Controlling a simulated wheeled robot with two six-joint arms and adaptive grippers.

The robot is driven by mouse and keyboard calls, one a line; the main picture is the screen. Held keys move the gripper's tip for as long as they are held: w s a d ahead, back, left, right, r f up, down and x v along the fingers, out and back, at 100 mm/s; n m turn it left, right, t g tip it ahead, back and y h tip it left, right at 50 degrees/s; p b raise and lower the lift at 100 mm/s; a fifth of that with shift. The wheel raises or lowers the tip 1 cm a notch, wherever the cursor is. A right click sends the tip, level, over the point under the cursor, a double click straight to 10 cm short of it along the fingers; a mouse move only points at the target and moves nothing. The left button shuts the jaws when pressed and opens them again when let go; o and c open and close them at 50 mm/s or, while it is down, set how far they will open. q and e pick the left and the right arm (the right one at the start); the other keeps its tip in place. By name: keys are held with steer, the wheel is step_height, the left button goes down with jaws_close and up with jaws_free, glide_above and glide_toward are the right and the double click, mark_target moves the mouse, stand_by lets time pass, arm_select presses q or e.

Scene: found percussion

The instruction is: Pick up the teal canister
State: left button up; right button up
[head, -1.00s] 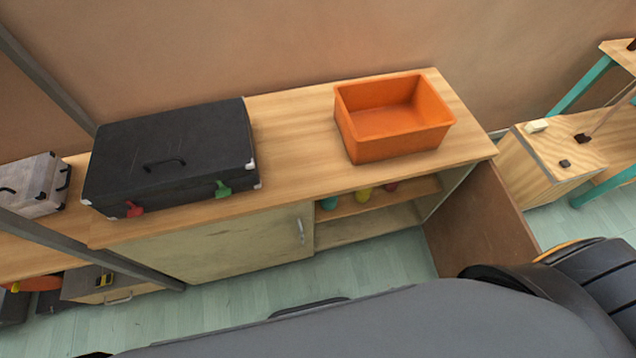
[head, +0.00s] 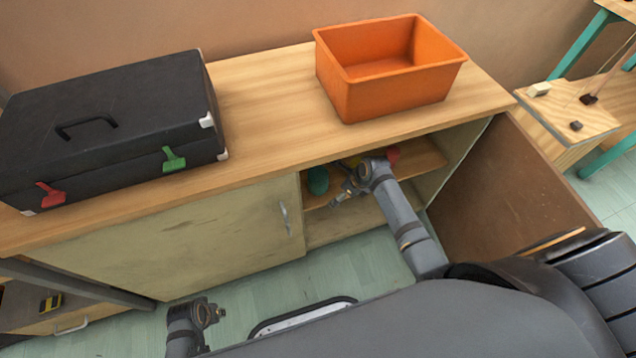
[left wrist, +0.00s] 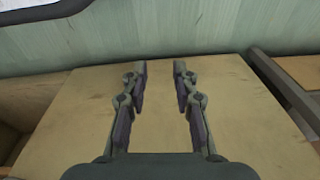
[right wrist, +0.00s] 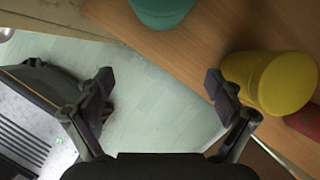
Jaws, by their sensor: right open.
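The teal canister (head: 318,180) stands on the upper shelf inside the open right part of the cabinet, at the left end of the row. In the right wrist view its lower part (right wrist: 162,8) shows at the top edge, the rest cut off. My right gripper (head: 345,190) is at the cabinet opening, just right of the teal canister. In the right wrist view my right gripper (right wrist: 160,83) is open and empty, apart from the teal canister. My left gripper (left wrist: 160,75) is open and empty, with a pale wooden panel in view beyond it.
A yellow canister (right wrist: 270,82) stands close to the right finger, with a red object (right wrist: 305,118) beside it. The cabinet top bears an orange bin (head: 385,95) and a black case (head: 110,130).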

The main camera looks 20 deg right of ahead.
mark_target(326, 184)
steer(key=w+a, duration=0.1)
steer(key=w, duration=0.1)
steer(key=w+a+b, duration=0.1)
steer(key=w+a, duration=0.1)
steer(key=shift+f, duration=0.15)
steer(key=shift+w+a, duration=0.15)
steer(key=shift+w, duration=0.15)
steer(key=w+a+b, duration=0.1)
steer(key=w, duration=0.1)
steer(key=w+a+b, duration=0.1)
steer(key=shift+w+a+f+b, duration=0.3)
steer(key=shift+f+b, duration=0.05)
steer(key=shift+w+f, duration=0.1)
steer(key=shift+f, duration=0.05)
steer(key=c, duration=1.4)
arm_select(q)
step_height(326, 184, up, 11)
steer(key=d, duration=0.3)
steer(key=shift+w+r+h, duration=0.2)
steer(key=shift+h, duration=0.1)
arm_select(e)
steer(key=shift+o, duration=0.2)
arm_select(q)
steer(key=shift+a+r, duration=0.1)
arm_select(e)
steer(key=shift+r, duration=0.2)
